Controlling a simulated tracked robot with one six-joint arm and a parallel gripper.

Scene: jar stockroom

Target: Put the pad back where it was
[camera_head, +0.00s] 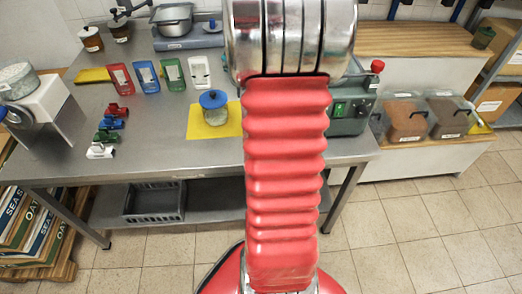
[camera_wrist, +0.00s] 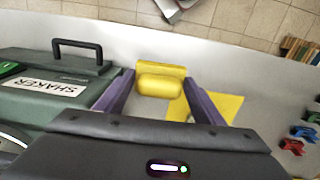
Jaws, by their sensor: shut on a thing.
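My gripper (camera_wrist: 158,88) shows in the wrist view with its two purple fingers shut on a yellow pad (camera_wrist: 160,80). The pad has a flat back edge and a rounded front, and it is held above the grey tabletop. A flat yellow mat (camera_wrist: 228,104) lies on the table to the right of the fingers, partly hidden by one of them. In the head view the yellow mat (camera_head: 200,130) lies under a glass jar with a blue lid (camera_head: 213,100). My red arm hides my gripper and the held pad there.
A green shaker machine (camera_wrist: 55,85) stands left of my gripper in the wrist view. Coloured upright holders (camera_head: 147,77) and small coloured clips (camera_head: 107,136) are on the table's left half. A white machine (camera_head: 45,112) stands at the left end. Bare steel (camera_head: 160,115) lies between clips and mat.

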